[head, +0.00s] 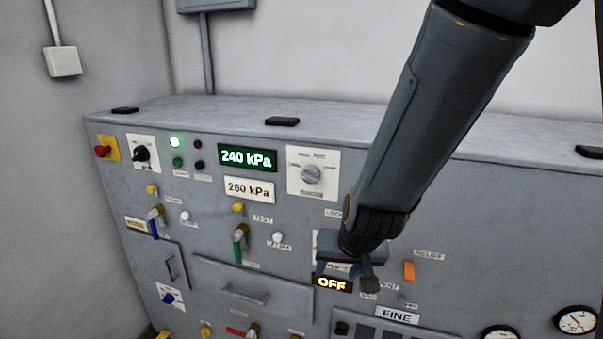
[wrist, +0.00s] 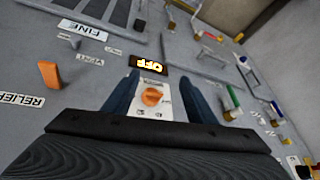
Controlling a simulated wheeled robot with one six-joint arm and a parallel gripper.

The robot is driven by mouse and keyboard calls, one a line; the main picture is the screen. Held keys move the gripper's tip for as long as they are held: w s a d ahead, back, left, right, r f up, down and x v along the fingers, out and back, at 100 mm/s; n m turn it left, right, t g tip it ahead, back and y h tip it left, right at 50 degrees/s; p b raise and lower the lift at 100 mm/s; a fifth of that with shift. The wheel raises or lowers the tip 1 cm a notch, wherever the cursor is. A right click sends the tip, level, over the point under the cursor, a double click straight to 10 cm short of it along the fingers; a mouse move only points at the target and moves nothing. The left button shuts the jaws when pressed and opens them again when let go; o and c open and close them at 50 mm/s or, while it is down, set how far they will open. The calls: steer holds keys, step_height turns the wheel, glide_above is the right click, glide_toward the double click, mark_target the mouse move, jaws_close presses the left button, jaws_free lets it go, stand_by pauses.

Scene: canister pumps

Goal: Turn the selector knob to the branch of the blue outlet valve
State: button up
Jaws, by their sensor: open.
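My gripper (head: 338,270) is in front of the panel, just above the amber OFF display. In the wrist view its two dark blue fingers (wrist: 161,82) are apart, with an orange knob (wrist: 152,97) on a white plate showing between them. I cannot tell whether they touch it. The arm hides this knob in the head view. A grey dial knob (head: 312,174) sits on a labelled white plate, up and left of my gripper. Its small labels are unreadable, so which knob is the selector is unclear. A blue lever (head: 153,228) hangs at the left; a blue handle (head: 168,298) sits lower.
A green-handled valve (head: 240,240) is left of my gripper. An orange switch (head: 409,271) is close at its right. Gauges (head: 576,320) are lower right. A drawer handle (head: 245,292) protrudes.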

steer(key=w+a+r+t+p, duration=0.2)
steer(key=w+a+r+t, duration=0.2)
steer(key=w+a, duration=0.1)
steer(key=m+t+h+p, duration=0.3)
steer(key=t+h+p, duration=0.2)
steer(key=t+h, duration=0.25)
glide_toward(308, 179)
steer(key=w, duration=0.2)
steer(key=x, duration=0.2)
steer(key=p+x, duration=0.1)
steer(key=x, duration=0.4)
steer(key=shift+w+d, duration=0.1)
steer(key=shift+d, duration=0.3)
steer(key=c, duration=1)
steer(key=shift+c, duration=0.2)
